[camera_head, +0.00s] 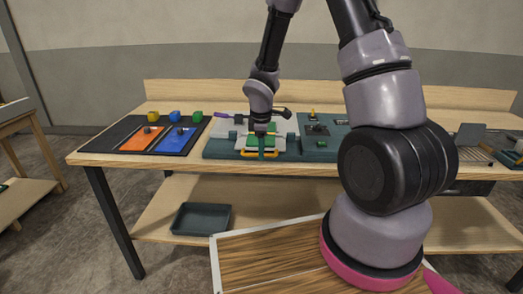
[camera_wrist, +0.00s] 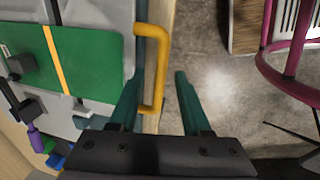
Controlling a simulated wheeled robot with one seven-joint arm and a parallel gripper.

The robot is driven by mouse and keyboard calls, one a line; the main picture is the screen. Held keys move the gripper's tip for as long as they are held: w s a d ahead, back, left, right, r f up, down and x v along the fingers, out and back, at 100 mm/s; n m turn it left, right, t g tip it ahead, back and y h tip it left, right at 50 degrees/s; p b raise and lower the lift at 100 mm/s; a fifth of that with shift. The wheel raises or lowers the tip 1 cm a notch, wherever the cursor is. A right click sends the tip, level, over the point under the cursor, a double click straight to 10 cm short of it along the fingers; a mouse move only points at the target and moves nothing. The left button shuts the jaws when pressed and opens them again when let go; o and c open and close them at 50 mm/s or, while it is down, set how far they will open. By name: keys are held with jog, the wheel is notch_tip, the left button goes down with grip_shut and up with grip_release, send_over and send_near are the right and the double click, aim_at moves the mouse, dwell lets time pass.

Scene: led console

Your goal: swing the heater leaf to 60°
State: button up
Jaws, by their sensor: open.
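A light grey panel with a green pad (camera_wrist: 75,62) and a yellow stripe fills the left of the wrist view. A yellow bar handle (camera_wrist: 165,70) stands out from its edge. In the head view the panel (camera_head: 282,143) lies on a teal base, with the handle (camera_head: 262,154) at its front edge. I cannot tell for sure which part is the heater leaf, or its angle. My gripper (camera_wrist: 160,85) is open, with one green finger on each side of the handle. Contact is not clear. In the head view my gripper (camera_head: 262,140) is over the panel and partly hides it.
Left on the table is a dark board (camera_head: 115,138) with orange and blue plates and several coloured blocks. A teal unit with a knob (camera_head: 317,129) stands to the right. A dark tray (camera_head: 201,218) sits on the lower shelf. My arm hides the table's right part.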

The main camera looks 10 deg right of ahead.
jog(key=shift+f, duration=0.3)
jog(key=shift+d, duration=0.1)
grip_shut()
dwell(1.2)
